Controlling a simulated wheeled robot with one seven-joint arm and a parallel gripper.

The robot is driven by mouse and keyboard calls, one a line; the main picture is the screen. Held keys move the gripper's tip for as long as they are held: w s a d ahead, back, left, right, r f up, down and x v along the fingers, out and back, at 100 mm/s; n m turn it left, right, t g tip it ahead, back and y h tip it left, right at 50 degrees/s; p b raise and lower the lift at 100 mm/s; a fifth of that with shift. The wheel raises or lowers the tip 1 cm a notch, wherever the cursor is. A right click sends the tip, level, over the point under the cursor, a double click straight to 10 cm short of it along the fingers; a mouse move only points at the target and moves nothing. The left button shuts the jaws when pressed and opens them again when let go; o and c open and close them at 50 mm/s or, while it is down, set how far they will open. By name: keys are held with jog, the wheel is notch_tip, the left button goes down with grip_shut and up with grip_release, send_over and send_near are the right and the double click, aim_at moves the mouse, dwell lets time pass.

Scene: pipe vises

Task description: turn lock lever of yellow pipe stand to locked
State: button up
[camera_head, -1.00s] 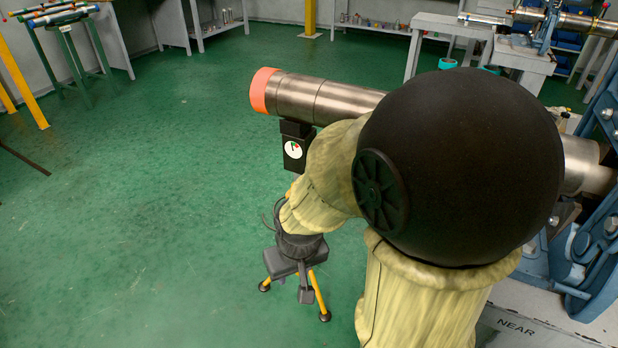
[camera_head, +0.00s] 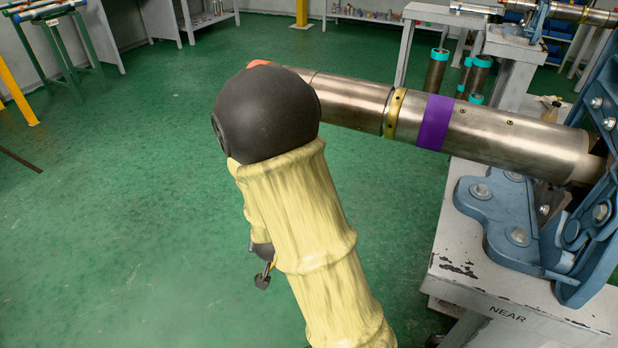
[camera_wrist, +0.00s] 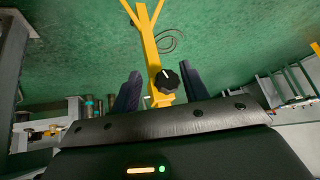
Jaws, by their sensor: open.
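The yellow pipe stand (camera_wrist: 147,50) shows in the wrist view as a yellow post with splayed legs toward the top of the picture. A black round knob with a white mark (camera_wrist: 166,82) sits on the post; I cannot tell its lock setting or whether it is the lock lever. My gripper (camera_wrist: 160,74) is open, its two dark fingers on either side of the post and knob, with visible gaps and no clear contact. In the head view my arm hides most of the stand and gripper.
A long steel pipe (camera_head: 500,132) with a purple band (camera_head: 434,122) runs from a blue vise (camera_head: 505,215) on a worn white bench (camera_head: 455,250) to behind my arm. Several teal-capped cylinders (camera_head: 437,70) stand behind it.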

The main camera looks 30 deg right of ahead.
jog(key=w+d+r+m+t+h, duration=0.1)
jog(key=w+d+t+h, duration=0.2)
jog(key=d+t+h, duration=0.3)
jog(key=t+h, duration=0.1)
jog(key=h, duration=0.1)
jog(key=shift+d+r+t+h, duration=0.3)
jog(key=shift+d+h, duration=0.05)
jog(key=shift+h, duration=0.05)
jog(key=shift+w, duration=0.15)
jog(key=b+x, duration=0.2)
jog(key=x, duration=1.5)
jog(key=shift+w+d+b, duration=0.15)
jog(key=shift+b, duration=0.15)
jog(key=shift+c, duration=0.3)
grip_shut()
